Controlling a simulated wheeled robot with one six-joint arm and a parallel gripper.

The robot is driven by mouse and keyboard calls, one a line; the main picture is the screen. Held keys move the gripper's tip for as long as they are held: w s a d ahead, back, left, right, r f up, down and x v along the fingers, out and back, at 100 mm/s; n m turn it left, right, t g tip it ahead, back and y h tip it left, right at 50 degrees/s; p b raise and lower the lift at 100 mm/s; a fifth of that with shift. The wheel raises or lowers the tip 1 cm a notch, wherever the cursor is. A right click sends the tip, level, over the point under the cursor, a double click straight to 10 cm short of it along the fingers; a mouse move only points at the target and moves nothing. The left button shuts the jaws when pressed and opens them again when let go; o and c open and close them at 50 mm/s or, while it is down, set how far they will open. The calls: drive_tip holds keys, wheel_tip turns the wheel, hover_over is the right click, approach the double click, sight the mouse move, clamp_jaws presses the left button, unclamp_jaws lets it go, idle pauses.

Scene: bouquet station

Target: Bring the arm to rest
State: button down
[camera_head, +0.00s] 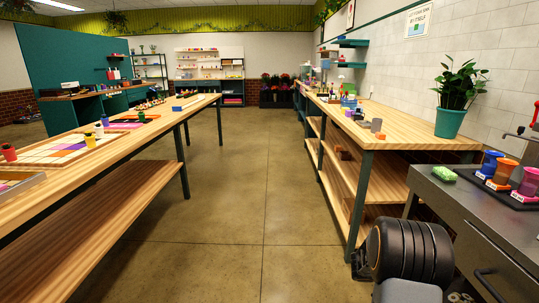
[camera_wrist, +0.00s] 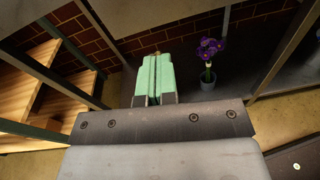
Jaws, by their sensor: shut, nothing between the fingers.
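My gripper (camera_wrist: 154,62) shows in the wrist view, with its two pale green fingers side by side and closed, holding nothing. A dark surface lies behind the fingers. Part of my arm (camera_head: 408,250), with black rings, shows low at the right in the head view, beside the grey counter. My gripper cannot be made out in the head view.
A small grey pot with purple flowers (camera_wrist: 208,58) stands right of my fingers. The aisle floor (camera_head: 235,200) is clear.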

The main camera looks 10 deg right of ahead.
drive_tip(key=s+a+r+m+g+y+p, duration=0.1)
drive_tip(key=s+a+m+y+p, duration=0.3)
drive_tip(key=a, duration=0.3)
drive_tip(key=s+a+r+m+y+p, duration=0.2)
drive_tip(key=s+a+m+y, duration=0.1)
drive_tip(key=a+m+y, duration=0.25)
drive_tip(key=s+a+r+m+t+y+p, duration=0.1)
drive_tip(key=a+r+m+t+y+p, duration=0.3)
drive_tip(key=a+r+p, duration=1.1)
drive_tip(key=a+r+t+y, duration=0.3)
drive_tip(key=a+r, duration=0.4)
drive_tip(key=r, duration=0.3)
drive_tip(key=shift+s+a+r+m+t+p, duration=0.15)
drive_tip(key=shift+m+t+p, duration=0.25)
drive_tip(key=shift+t, duration=0.3)
